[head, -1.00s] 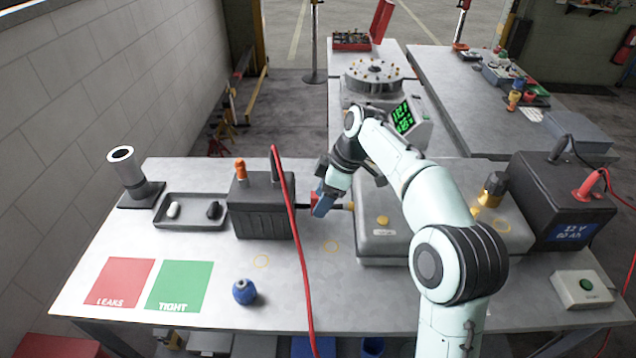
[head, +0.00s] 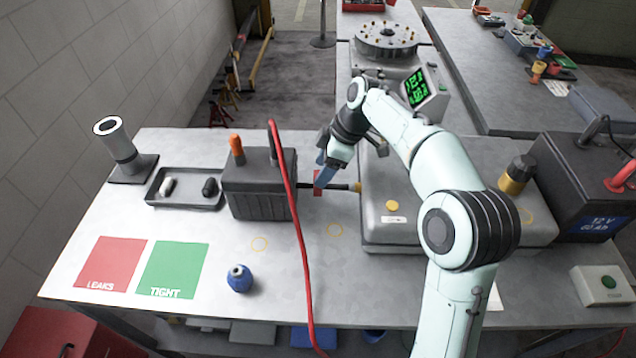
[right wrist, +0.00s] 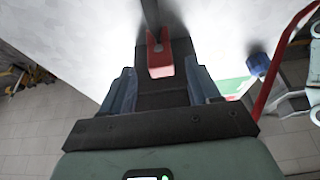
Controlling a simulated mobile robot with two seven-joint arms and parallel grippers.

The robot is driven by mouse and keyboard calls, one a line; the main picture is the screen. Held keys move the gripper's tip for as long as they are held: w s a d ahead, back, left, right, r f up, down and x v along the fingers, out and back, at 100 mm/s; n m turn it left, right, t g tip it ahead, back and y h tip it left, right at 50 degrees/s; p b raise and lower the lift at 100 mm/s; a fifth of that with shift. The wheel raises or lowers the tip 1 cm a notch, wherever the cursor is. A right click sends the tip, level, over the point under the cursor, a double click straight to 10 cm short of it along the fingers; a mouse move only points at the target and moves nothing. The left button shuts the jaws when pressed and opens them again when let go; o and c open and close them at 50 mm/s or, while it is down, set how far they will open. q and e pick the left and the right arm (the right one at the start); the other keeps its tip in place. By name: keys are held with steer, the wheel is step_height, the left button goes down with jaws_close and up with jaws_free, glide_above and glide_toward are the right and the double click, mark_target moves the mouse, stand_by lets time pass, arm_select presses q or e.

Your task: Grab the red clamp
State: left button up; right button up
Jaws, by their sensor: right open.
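The red clamp (head: 318,187) sits on a dark hose (head: 343,187) between the black ribbed box and the grey unit. In the right wrist view the clamp (right wrist: 160,57) shows as a red block with a notch around the hose (right wrist: 151,18). My right gripper (head: 326,174) has blue fingers and is right at the clamp in the head view, partly covering it. In the right wrist view its open fingers (right wrist: 161,88) stand on either side of the clamp's line, with gaps on both sides. My left gripper is not in view.
The black ribbed box (head: 260,195) stands left of the clamp, and the grey unit (head: 388,228) stands right. A red cable (head: 300,240) runs down in front. A blue knob (head: 239,279) lies near the front. The tray (head: 185,201) is at the left.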

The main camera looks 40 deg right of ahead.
steer(key=shift+b+x, duration=0.3)
steer(key=shift+x, duration=2.4)
steer(key=shift+s, duration=0.1)
steer(key=c, duration=1)
